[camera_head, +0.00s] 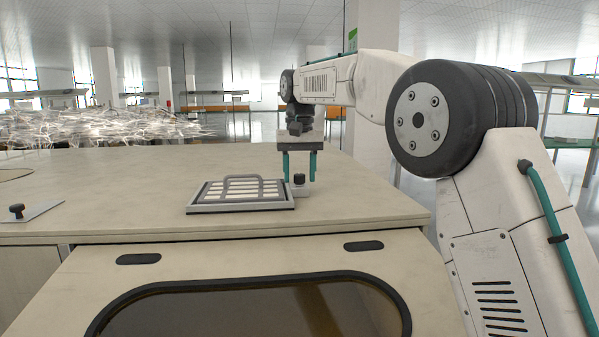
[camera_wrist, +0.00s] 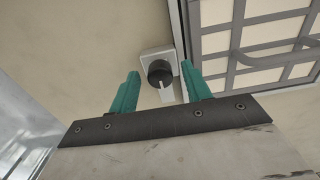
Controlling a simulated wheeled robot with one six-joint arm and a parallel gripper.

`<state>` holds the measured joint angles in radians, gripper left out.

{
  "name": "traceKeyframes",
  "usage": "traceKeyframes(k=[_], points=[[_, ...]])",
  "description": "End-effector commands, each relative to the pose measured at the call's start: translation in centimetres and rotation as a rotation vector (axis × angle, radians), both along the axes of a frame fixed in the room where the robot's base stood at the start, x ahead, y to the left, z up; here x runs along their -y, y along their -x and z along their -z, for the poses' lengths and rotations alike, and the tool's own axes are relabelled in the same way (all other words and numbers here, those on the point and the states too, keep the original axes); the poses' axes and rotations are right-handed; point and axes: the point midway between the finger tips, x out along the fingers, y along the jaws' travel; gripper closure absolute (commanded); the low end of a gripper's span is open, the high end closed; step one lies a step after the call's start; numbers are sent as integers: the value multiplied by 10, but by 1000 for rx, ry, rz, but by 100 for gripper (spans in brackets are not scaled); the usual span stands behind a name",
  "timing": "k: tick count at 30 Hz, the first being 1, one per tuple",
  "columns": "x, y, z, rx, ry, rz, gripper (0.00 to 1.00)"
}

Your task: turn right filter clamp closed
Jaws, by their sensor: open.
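The right filter clamp (camera_head: 300,181) is a black knob on a light plate at the right end of the filter frame (camera_head: 240,209) on the bench top. The wrist view shows the clamp's black knob (camera_wrist: 160,73) with a pale pointer on it, on a square grey plate next to the frame's edge (camera_wrist: 190,35). My gripper (camera_head: 299,180) has two teal fingers pointing down, one on each side of the knob. In the wrist view my gripper (camera_wrist: 160,80) is open, with the knob between and just beyond the fingertips. I cannot tell whether they touch it.
Another black knob on a plate (camera_head: 17,211) lies at the left of the bench top (camera_head: 110,185). A handle (camera_head: 255,178) rises over the filter. A front panel with a dark window (camera_head: 260,310) slopes below the bench edge.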

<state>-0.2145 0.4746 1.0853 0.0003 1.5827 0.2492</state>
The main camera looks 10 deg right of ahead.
Motion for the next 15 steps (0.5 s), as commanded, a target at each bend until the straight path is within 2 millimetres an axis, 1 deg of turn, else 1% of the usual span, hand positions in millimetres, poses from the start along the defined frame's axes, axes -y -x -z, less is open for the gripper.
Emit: traceKeyframes(k=[6, 8, 9, 11, 15], points=[[0, 0, 0, 1, 0, 0, 52], [0, 0, 0, 1, 0, 0, 68], [0, 0, 0, 1, 0, -1, 79], [0, 0, 0, 1, 0, -1, 96], [0, 0, 0, 1, 0, -1, 96]])
